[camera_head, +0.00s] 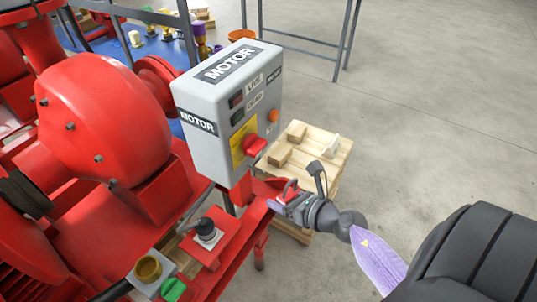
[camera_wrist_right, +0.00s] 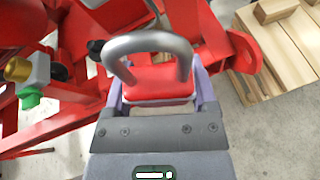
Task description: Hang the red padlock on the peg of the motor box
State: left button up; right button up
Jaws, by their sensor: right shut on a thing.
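The grey motor box (camera_head: 212,130) stands upright at the centre of the head view, with "MOTOR" labels, small buttons and a red switch knob (camera_head: 254,145) on a yellow plate. I cannot clearly make out the peg. My right gripper (camera_head: 284,203) is shut on the red padlock (camera_head: 291,188), below and to the right of the box and apart from it. In the right wrist view the red padlock body (camera_wrist_right: 158,85) sits between the fingers (camera_wrist_right: 158,96), its grey shackle (camera_wrist_right: 150,42) pointing away from the palm. My left gripper is not in view.
Red pump machinery (camera_head: 100,120) fills the left. A wooden pallet (camera_head: 325,165) with blocks lies behind my gripper. Open floor (camera_head: 430,120) is at the right.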

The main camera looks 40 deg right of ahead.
jog(key=shift+w+a+f, duration=0.1)
jog(key=shift+w, duration=0.7)
pick_arm(q)
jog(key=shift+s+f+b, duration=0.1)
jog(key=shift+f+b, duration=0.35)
jog(key=shift+b, duration=0.05)
pick_arm(e)
jog(key=w+a+f, duration=0.1)
jog(key=w+a, duration=0.2)
jog(key=w, duration=0.4)
jog(key=shift+w+f, duration=0.25)
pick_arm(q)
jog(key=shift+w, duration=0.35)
pick_arm(e)
jog(key=shift+a, duration=0.1)
jog(key=o, duration=1.3)
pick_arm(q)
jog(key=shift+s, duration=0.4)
